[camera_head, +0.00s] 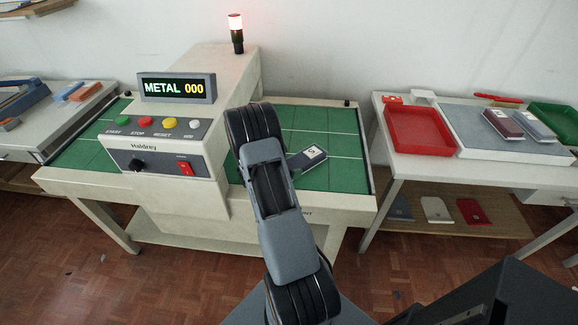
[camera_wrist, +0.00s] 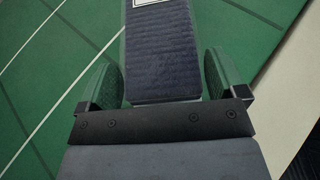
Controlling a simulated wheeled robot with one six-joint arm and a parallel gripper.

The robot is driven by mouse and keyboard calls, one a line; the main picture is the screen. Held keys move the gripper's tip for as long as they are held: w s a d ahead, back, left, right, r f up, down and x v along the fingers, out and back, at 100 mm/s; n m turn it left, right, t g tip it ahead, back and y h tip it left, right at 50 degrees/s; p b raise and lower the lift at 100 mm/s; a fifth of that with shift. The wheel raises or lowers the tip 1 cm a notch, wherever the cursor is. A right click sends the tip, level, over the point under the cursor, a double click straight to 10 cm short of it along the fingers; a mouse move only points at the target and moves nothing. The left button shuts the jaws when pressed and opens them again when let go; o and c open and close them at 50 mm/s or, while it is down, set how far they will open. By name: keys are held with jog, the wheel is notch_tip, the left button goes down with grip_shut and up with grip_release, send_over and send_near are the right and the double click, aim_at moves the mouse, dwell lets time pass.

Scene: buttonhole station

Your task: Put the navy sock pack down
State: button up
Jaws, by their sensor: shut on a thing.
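The navy sock pack (camera_wrist: 160,55) fills the space between the two fingers of my gripper (camera_wrist: 160,72) in the wrist view. It is dark, ribbed and has a white label at its far end, partly cut off by the picture's top edge. In the head view the pack (camera_head: 309,158) shows its white label just right of my arm, over the green belt (camera_head: 335,135). My gripper is shut on it. My arm hides the gripper and the pack's near part there. I cannot tell whether the pack touches the belt.
The metal detector (camera_head: 165,160) reads "METAL 000", with a red lamp (camera_head: 235,25) lit on top. At right, a table holds a red tray (camera_head: 420,131), a grey pad (camera_head: 480,140) with two packs, and a green tray (camera_head: 555,122). Belt beyond the pack is clear.

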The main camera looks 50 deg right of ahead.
jog(key=shift+f, duration=0.15)
jog(key=o, duration=0.6)
jog(key=shift+o, duration=0.9)
